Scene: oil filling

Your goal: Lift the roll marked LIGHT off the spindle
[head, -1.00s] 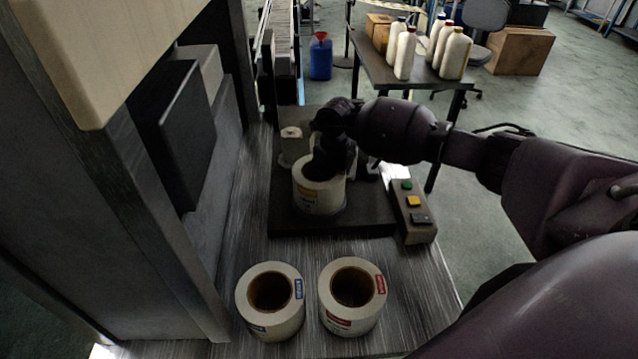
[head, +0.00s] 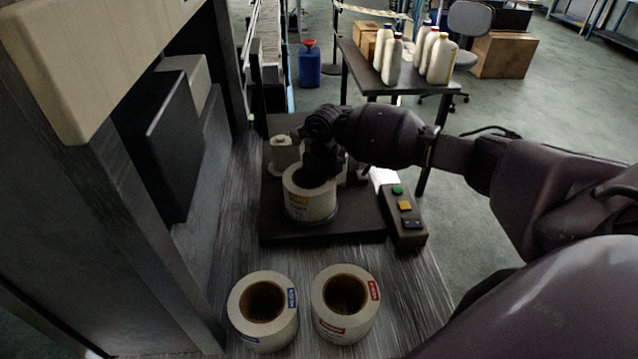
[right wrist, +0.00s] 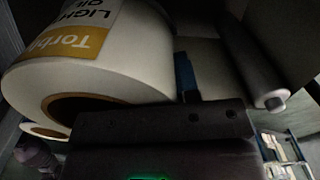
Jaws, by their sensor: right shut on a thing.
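The white roll with a yellow label stands upright on the black machine plate in the head view (head: 310,206). My right gripper (head: 320,176) reaches down at the roll's far rim and is shut on the roll. The fingertips are hidden in the head view. The spindle is hidden by the roll and gripper, and I cannot tell whether the roll is clear of the plate. My left gripper is not in view.
Two more rolls, one with blue labels (head: 238,322) and one with red labels (head: 360,319), stand at the front of the bench. A button box (head: 400,228) is right of the plate. A smaller white roller (head: 284,152) stands behind the roll. A machine wall rises at left.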

